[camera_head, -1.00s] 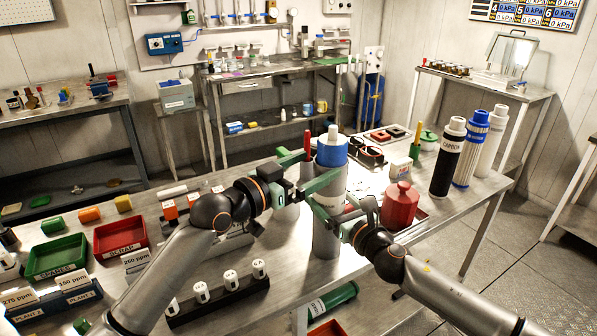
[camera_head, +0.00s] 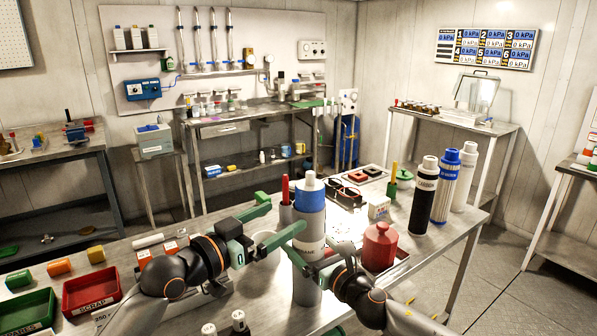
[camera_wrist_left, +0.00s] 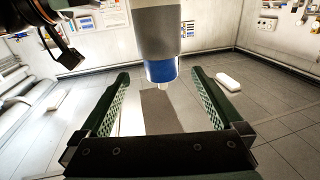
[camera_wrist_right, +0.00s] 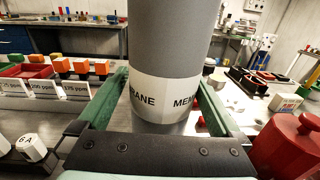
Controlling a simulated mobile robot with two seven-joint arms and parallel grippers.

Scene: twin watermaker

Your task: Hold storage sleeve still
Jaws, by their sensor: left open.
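The storage sleeve (camera_head: 306,270) is an upright grey cylinder with a white "MEMBRANE" band, a blue upper section and a white tip. It stands at the table's near side in the head view. My right gripper (camera_wrist_right: 166,88) has a finger on each side of the sleeve at the label, seemingly closed on it; its fingers are mostly hidden in the head view. My left gripper (camera_head: 286,214) is open and empty, left of the sleeve near the blue section. In the left wrist view the sleeve (camera_wrist_left: 158,35) appears upside down, ahead of the spread fingers.
A red jar (camera_head: 379,248) stands close right of the sleeve. Behind it are a white box (camera_head: 378,208), black, blue and white cartridges (camera_head: 424,196) and a red-handled tool (camera_head: 285,190). Red (camera_head: 90,292) and green (camera_head: 27,312) bins lie at the left.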

